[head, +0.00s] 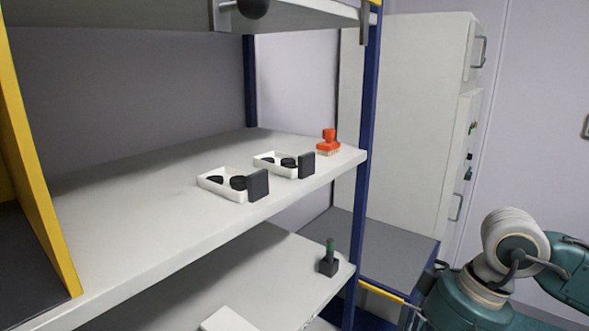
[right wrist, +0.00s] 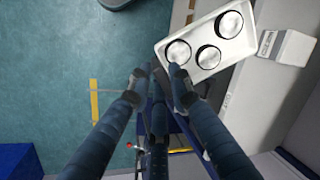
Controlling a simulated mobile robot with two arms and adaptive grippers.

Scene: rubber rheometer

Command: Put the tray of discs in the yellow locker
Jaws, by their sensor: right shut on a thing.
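In the right wrist view a white tray (right wrist: 232,52) holds three round discs (right wrist: 208,57) with dark rims and shiny tops. My right gripper (right wrist: 157,78) is shut with its fingertips at the tray's near edge; the exact contact is hidden behind the fingers. This tray and the right gripper are out of the head view. A yellow-edged panel (head: 38,180) stands on the shelf at the far left of the head view, perhaps the side of the yellow locker; its inside is mostly cut off. My left gripper is not in view.
On the shelf (head: 130,215) stand two white trays (head: 212,188) (head: 268,165) with black discs and dark end blocks. A red brush-like object (head: 328,142) is beyond them. The shelf's left part is clear. A green-topped item (head: 329,258) stands below. A blue post (head: 367,110) borders the right.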

